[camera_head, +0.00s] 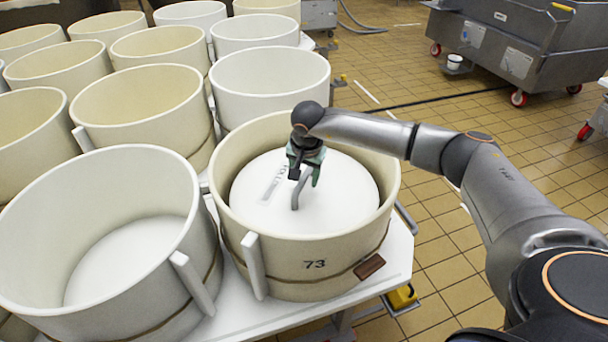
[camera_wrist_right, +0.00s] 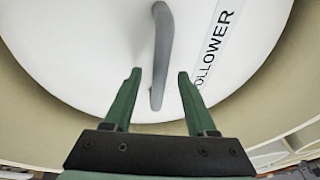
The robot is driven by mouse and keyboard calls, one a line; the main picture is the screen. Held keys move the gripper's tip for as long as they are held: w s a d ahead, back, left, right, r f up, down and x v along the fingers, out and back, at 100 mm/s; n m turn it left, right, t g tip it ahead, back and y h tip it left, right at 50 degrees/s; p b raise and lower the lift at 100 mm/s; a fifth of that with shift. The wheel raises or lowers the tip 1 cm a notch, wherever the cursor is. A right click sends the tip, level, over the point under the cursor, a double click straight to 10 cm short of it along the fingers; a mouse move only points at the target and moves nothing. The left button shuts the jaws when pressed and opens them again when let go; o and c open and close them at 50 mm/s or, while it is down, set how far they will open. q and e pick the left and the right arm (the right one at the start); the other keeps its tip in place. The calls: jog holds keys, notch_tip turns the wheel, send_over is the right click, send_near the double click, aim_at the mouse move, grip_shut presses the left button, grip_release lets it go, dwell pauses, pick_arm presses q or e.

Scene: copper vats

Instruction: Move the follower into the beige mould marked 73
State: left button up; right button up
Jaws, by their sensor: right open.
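The follower (camera_head: 335,195) is a white round disc with a grey bar handle (camera_head: 299,188). It lies inside the beige mould (camera_head: 314,265) marked 73, below the rim, with the mould wall around it. In the right wrist view the follower (camera_wrist_right: 100,50) bears the word FOLLOWER, and its grey handle (camera_wrist_right: 161,55) rises toward the fingers. My right gripper (camera_head: 305,172) is above the follower at the handle. In the wrist view its green fingers (camera_wrist_right: 158,75) are open, one on each side of the handle, with gaps to both. My left gripper is out of view.
Several beige and white moulds stand close together on a white table (camera_head: 385,270). An empty white mould (camera_head: 110,235) stands directly left of mould 73. A grey wheeled machine (camera_head: 510,60) stands at the back right. Tiled floor lies open to the right.

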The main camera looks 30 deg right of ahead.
jog(key=shift+s+f, duration=0.15)
jog(key=shift+f, duration=0.05)
jog(key=shift+r, duration=0.2)
jog(key=p+v, duration=0.1)
jog(key=v, duration=1.1)
jog(key=shift+r, duration=0.25)
